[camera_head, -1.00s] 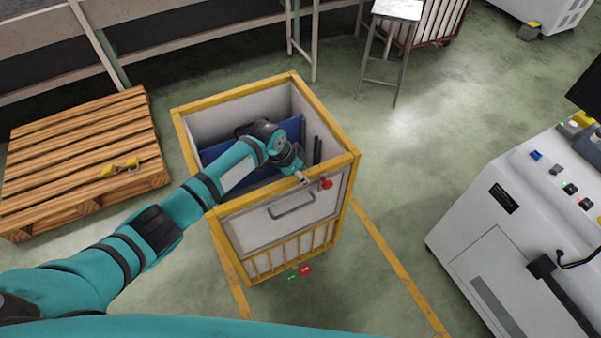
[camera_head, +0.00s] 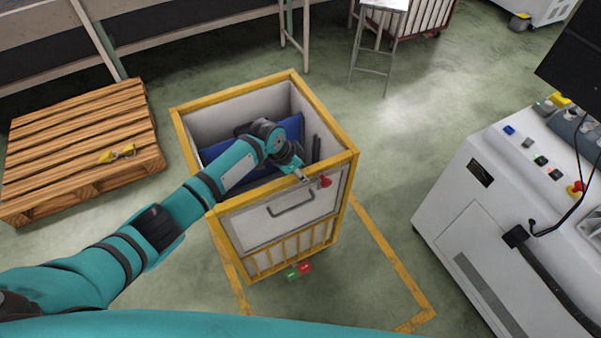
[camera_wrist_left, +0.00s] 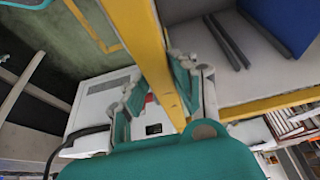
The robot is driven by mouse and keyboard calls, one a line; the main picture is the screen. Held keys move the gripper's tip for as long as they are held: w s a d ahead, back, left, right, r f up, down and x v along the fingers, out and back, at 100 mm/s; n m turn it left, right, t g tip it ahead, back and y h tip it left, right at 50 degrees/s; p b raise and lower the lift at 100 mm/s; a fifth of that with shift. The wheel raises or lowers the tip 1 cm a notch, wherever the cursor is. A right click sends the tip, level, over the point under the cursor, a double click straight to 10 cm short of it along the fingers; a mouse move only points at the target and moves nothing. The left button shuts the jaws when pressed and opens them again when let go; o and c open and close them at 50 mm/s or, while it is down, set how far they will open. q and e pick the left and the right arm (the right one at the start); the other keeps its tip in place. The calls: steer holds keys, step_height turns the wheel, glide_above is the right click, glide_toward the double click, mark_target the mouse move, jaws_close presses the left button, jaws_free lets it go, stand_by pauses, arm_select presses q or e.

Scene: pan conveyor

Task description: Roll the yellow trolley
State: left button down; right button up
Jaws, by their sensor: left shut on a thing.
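The yellow trolley (camera_head: 241,227) stands upright on the floor in the middle of the head view. It has a yellow frame, pale walls, a front handle (camera_head: 291,205) and slatted lower front. Red and green pedals (camera_head: 299,271) show at its foot. My left gripper (camera_head: 304,176) is at its front top rim, near the right corner. In the left wrist view the fingers (camera_wrist_left: 160,92) are on either side of the yellow rim bar (camera_wrist_left: 148,52), shut on it. A blue panel (camera_head: 225,153) is inside the trolley, partly hidden by my arm. My right gripper is not in view.
A wooden pallet (camera_head: 75,150) with a small yellow item (camera_head: 118,154) lies to the left. A white machine (camera_head: 465,235) stands to the right. A stool (camera_head: 371,70) stands behind. Yellow floor lines (camera_head: 397,268) border the trolley; open floor lies between it and the machine.

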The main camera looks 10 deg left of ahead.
arm_select(q)
steer(key=c, duration=1.1)
jaws_free()
steer(key=v, duration=1.2)
steer(key=shift+s, duration=0.1)
